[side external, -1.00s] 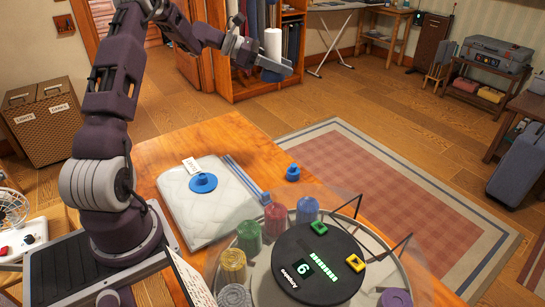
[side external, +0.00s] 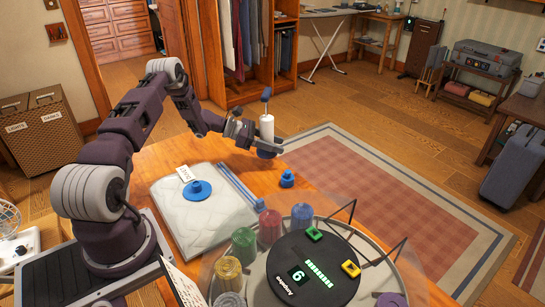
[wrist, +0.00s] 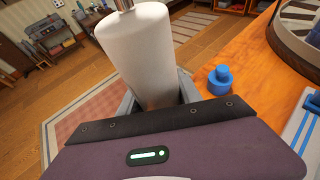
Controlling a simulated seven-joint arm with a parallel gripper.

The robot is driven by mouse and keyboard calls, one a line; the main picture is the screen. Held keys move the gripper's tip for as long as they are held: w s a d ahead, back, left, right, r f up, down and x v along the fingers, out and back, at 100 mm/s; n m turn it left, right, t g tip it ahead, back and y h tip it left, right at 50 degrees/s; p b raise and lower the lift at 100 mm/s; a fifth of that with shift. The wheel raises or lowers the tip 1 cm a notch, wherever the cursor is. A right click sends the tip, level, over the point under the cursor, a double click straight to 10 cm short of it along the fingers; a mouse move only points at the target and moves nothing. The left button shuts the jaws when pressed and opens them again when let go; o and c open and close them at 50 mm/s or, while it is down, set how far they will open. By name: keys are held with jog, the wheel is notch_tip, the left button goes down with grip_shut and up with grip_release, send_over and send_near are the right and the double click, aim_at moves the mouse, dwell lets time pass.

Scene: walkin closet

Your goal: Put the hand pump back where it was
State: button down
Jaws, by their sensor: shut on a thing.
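In the side view the pump is upright, above the far edge of the wooden table. In the wrist view the white barrel (wrist: 138,48) stands between the fingers (wrist: 158,97); its lower end is hidden by the gripper. A small blue stepped piece (side external: 287,179) stands on the table below and to the right of the pump; it also shows in the wrist view (wrist: 221,80).
A white quilted bag (side external: 190,220) with a blue round valve (side external: 198,189) and a tag lies on the table. Blue strips (side external: 240,186) lie along its right side. Coloured cups surround a black round device (side external: 318,275) nearer the camera. The floor beyond the table is open.

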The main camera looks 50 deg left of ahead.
aim_at(275, 154)
notch_tip(275, 154, down, 4)
jog(key=shift+f, duration=0.1)
jog(key=c, duration=0.8)
grip_release()
jog(key=shift+f, duration=0.1)
jog(key=v, duration=1.2)
jog(key=shift+s+a, duration=0.1)
